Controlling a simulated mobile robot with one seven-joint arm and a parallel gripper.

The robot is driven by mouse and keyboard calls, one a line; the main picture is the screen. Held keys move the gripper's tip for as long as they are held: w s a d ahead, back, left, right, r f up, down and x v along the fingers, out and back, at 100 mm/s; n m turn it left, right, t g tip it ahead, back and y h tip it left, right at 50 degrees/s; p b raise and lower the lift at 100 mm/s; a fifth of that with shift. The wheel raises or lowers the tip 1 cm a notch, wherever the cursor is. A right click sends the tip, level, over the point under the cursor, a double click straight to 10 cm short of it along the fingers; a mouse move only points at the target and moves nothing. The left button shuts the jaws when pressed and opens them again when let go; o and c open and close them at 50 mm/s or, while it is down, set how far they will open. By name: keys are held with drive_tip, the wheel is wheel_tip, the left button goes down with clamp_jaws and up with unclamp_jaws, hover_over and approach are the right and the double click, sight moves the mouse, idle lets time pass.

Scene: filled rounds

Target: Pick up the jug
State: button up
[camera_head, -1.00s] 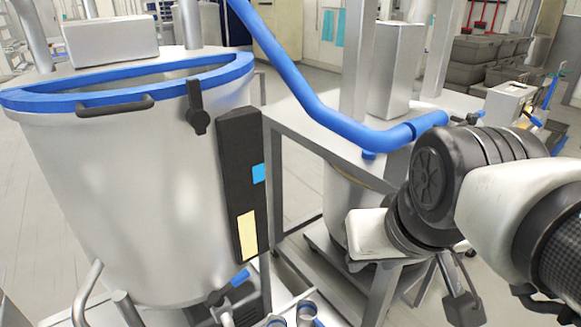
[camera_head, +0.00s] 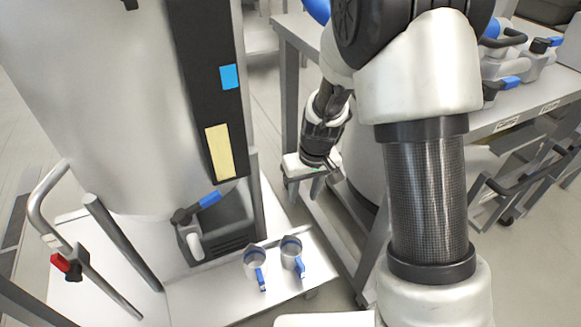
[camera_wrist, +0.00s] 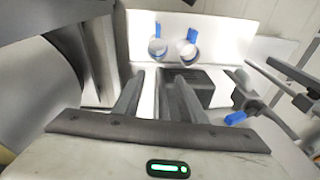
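Two small metal jugs with blue handles stand side by side on a light metal shelf (camera_head: 215,298) below the big tank. The left jug (camera_head: 255,265) and the right jug (camera_head: 291,252) show near the bottom centre of the head view. The wrist view also shows both jugs, one (camera_wrist: 157,47) and the other (camera_wrist: 186,48), beyond my fingertips. My gripper (camera_wrist: 160,78) is open, with nothing between its fingers.
The large metal tank (camera_head: 110,110) with a black side panel (camera_head: 210,90) rises behind the shelf. A dark grey box (camera_head: 222,228) and a blue-handled valve (camera_head: 195,222) sit left of the jugs. A metal table frame (camera_head: 290,110) stands close to my arm.

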sight(300, 261)
drive_tip(key=shift+n+g+h, duration=0.6)
drive_tip(key=shift+n+g, duration=0.1)
drive_tip(key=f+b, duration=0.2)
drive_tip(key=f, duration=0.9)
drive_tip(key=f+b, duration=0.1)
drive_tip(key=f, duration=1)
drive_tip(key=f+b, duration=0.2)
drive_tip(key=f, duration=1)
drive_tip(key=shift+s+b, duration=0.3)
drive_tip(key=shift+s, duration=0.1)
drive_tip(key=f, duration=0.2)
drive_tip(key=f+b, duration=0.1)
drive_tip(key=f, duration=0.2)
drive_tip(key=shift+s+f, duration=0.25)
drive_tip(key=shift+f, duration=0.1)
clamp_jaws()
